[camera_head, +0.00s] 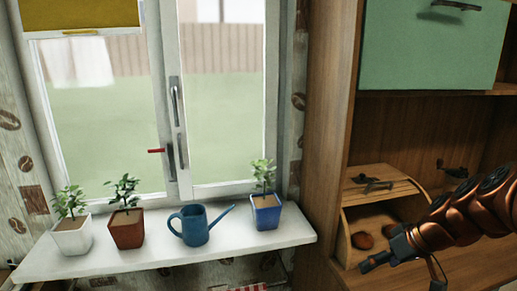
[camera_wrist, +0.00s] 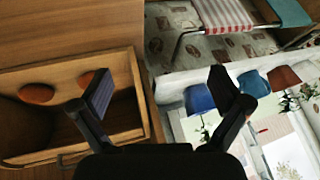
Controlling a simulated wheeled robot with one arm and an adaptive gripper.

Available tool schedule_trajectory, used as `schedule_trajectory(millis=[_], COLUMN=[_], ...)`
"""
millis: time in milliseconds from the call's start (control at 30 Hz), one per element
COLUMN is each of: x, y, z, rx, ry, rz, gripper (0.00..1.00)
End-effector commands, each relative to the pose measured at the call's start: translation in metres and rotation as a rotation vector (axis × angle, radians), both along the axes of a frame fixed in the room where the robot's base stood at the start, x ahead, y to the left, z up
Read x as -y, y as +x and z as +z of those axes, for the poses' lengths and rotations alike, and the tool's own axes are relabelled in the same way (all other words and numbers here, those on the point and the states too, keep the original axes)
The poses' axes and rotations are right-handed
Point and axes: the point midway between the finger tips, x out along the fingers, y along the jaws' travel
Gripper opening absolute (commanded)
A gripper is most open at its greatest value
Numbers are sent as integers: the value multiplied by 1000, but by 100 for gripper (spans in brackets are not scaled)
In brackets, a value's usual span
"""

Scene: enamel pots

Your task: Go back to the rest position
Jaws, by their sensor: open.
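My gripper (camera_head: 402,276) is at the lower right in the head view, in front of the open wooden bread box (camera_head: 378,187). In the wrist view my gripper (camera_wrist: 160,92) has its two dark fingers spread wide with nothing between them. The bread box (camera_wrist: 140,95) lies on the left of the wrist view, behind the left finger. Two reddish-brown rounded items sit inside it, one (camera_wrist: 36,93) clear and the other (camera_wrist: 98,82) partly hidden by the finger. Whether the fingers touch the box cannot be told.
A white windowsill (camera_head: 165,256) holds a white pot (camera_head: 72,238), a red-brown pot (camera_head: 127,231), a blue watering can (camera_head: 195,228) and a blue pot (camera_head: 266,213). A wooden cabinet (camera_head: 326,130) with a green door (camera_head: 432,45) stands right. A striped cloth (camera_wrist: 222,14) hangs on a rail.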

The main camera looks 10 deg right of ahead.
Motion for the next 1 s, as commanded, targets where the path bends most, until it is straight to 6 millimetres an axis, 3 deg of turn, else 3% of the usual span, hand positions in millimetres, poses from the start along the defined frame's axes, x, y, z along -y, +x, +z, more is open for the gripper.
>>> schedule_trajectory(millis=[33, 100, 300, 400, 533, 700, 833, 1000], x=[-29, -60, -130, -153, -172, -179, -177, -183], y=[-8, -22, -76, -107, -150, -201, -227, -240], z=[4, 2, 0, -3, -5, -9, -11, -12], rx=[-42, -111, -293, -377, -470, -562, -601, -616], ry=[0, 1, -37, -74, -140, -232, -285, -314], rz=[25, 39, 48, 35, 1, -67, -114, -146], gripper=[99, 99, 99, 99, 99, 99, 99, 99])
